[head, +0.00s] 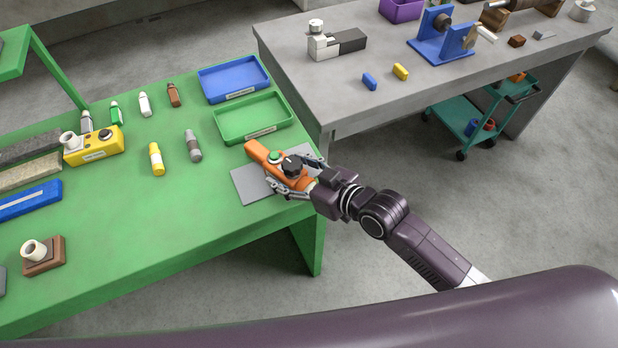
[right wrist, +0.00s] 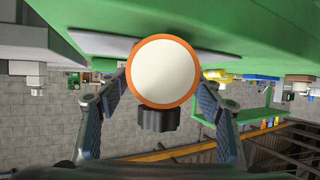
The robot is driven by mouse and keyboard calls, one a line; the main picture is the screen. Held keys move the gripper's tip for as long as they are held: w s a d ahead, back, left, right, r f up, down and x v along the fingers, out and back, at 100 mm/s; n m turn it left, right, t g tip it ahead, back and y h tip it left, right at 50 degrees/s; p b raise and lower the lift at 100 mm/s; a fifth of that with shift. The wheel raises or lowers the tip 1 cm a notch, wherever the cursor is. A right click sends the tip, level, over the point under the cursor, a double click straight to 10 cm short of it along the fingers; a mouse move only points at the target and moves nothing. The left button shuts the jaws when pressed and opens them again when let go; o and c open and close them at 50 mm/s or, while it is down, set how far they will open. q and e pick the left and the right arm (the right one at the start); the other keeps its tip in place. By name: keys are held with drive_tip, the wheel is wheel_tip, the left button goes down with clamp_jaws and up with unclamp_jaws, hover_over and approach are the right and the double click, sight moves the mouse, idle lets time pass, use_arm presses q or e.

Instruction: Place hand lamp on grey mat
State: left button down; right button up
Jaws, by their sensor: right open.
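The hand lamp (head: 258,151) is orange with a green button and a black knob on top. It lies on the grey mat (head: 246,186) near the right end of the green table. My right gripper (head: 295,174) is open, with a finger on each side of the lamp's near end. In the right wrist view the lamp's round white face with an orange rim (right wrist: 165,72) is between the spread fingers (right wrist: 166,95); the grey mat (right wrist: 210,53) shows as a thin strip behind it. Whether a finger touches the lamp is hard to tell. My left gripper is not in view.
A green tray (head: 250,137) and a blue tray (head: 233,97) lie just beyond the mat. Small bottles, a yellow device (head: 93,155) and a blue block (head: 28,202) are farther left. A grey table (head: 385,105) stands behind. The green table's front middle is clear.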

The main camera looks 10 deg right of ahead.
drive_tip(key=v, duration=0.9)
drive_tip(key=shift+b, duration=0.4)
drive_tip(key=shift+s+f, duration=0.1)
drive_tip(key=shift+s, duration=0.05)
drive_tip(key=s+d+f+m+g+h, duration=0.35)
drive_tip(key=s+d+f, duration=0.3)
drive_tip(key=s, duration=0.25)
drive_tip(key=s+d+f+m+g+h, duration=0.3)
drive_tip(key=s+d+f+h, duration=0.25)
drive_tip(key=s+d, duration=0.2)
wheel_tip(320, 180, down, 25)
drive_tip(key=s+g, duration=0.2)
drive_tip(key=s, duration=0.1)
drive_tip(key=s+d+f, duration=0.2)
drive_tip(key=s+f, duration=1.4)
drive_tip(key=s, duration=0.1)
drive_tip(key=shift+f+n+g, duration=0.25)
drive_tip(key=shift+n+g, duration=0.1)
